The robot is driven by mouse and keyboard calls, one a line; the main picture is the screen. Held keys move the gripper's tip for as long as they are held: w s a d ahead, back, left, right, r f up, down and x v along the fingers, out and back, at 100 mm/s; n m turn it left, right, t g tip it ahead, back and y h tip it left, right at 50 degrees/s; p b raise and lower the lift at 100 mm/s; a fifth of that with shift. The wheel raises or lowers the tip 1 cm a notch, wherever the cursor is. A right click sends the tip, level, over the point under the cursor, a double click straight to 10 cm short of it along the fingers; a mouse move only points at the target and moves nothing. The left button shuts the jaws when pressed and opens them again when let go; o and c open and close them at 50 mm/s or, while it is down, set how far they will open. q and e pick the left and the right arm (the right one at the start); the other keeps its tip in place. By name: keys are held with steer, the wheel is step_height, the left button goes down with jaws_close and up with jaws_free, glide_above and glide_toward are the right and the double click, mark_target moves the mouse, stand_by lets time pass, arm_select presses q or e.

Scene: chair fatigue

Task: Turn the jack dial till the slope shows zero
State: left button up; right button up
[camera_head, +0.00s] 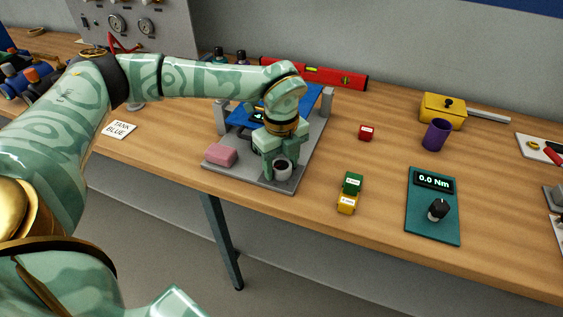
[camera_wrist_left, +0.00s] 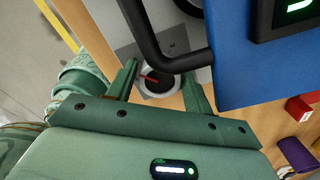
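The jack dial (camera_head: 283,170) is a round light-grey knob with a dark top at the front of a grey base plate (camera_head: 215,163). In the left wrist view the dial (camera_wrist_left: 158,82) shows a red pointer line. My left gripper (camera_head: 279,160) points down at the dial. Its two fingers (camera_wrist_left: 160,75) are apart, one on each side of the dial; I cannot tell whether they touch it. A slope display (camera_wrist_left: 298,8) with green characters sits on the blue board (camera_wrist_left: 240,60); it is cut off and unreadable. My right gripper is not in view.
A pink block (camera_head: 221,155) lies on the plate beside the dial. A red spirit level (camera_head: 315,73) lies behind. Green (camera_head: 352,183) and yellow blocks, a teal torque meter (camera_head: 432,215) reading 0.0 Nm and a purple cup (camera_head: 437,135) stand to the right.

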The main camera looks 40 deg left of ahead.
arm_select(q)
steer(key=c, duration=0.6)
steer(key=shift+r+m+p, duration=0.3)
steer(key=shift+m+p, duration=0.5)
steer(key=shift+p, duration=0.35)
steer(key=m+p, duration=0.5)
steer(key=shift+m, duration=0.3)
steer(key=shift+f+m+p, duration=0.2)
steer(key=shift+m+p, duration=0.8)
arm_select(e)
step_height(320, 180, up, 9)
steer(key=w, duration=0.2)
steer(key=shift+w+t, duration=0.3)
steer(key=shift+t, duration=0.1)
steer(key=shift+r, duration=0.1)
arm_select(q)
steer(key=shift+w, duration=0.1)
